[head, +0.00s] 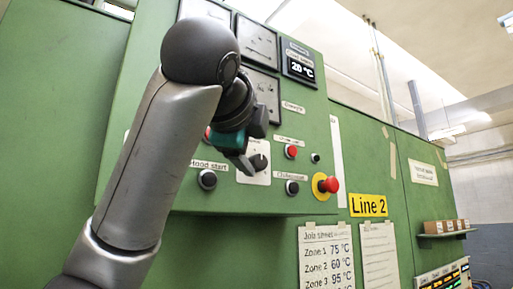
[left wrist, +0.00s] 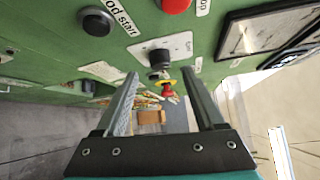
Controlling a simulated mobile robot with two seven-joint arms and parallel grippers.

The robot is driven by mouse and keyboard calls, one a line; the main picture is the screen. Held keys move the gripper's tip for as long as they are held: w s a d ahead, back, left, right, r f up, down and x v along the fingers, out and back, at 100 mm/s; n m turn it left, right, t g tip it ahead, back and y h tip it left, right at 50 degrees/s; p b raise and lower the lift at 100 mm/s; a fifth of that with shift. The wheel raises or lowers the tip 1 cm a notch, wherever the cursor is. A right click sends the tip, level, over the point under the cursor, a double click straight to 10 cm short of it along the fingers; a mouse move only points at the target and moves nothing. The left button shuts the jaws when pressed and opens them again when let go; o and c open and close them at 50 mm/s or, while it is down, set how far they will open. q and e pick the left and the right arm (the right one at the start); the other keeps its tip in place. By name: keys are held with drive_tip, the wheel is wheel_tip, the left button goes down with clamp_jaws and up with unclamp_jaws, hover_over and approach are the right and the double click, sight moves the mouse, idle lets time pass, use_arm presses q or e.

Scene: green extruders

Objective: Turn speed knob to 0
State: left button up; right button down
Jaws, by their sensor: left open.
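A black knob on a white plate (head: 254,176), likely the speed knob (head: 259,162), sits on the green machine panel; its label is not readable. In the left wrist view the knob (left wrist: 160,60) shows just beyond the fingertips, roughly centred between them. My left gripper (head: 254,144) is open and empty, close in front of the knob, and partly covers the plate in the head view. I cannot tell whether the fingers touch the knob. Its pointer setting is too small to read. My right gripper is in neither view.
Around the knob are a black "Hood start" button (head: 207,180), a red button (head: 291,152), a black button (head: 292,188) and a red emergency stop on yellow (head: 328,184). A display (head: 300,68) reads 20 °C. A job sheet (head: 327,255) hangs below.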

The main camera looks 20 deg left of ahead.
sight(257, 160)
use_arm(q)
drive_tip(key=w, duration=0.1)
drive_tip(key=w+p, duration=0.1)
drive_tip(key=w, duration=0.2)
drive_tip(key=shift+w+a+f, duration=0.25)
drive_tip(key=shift+w+a, duration=0.05)
drive_tip(key=shift+w, duration=0.1)
clamp_jaws()
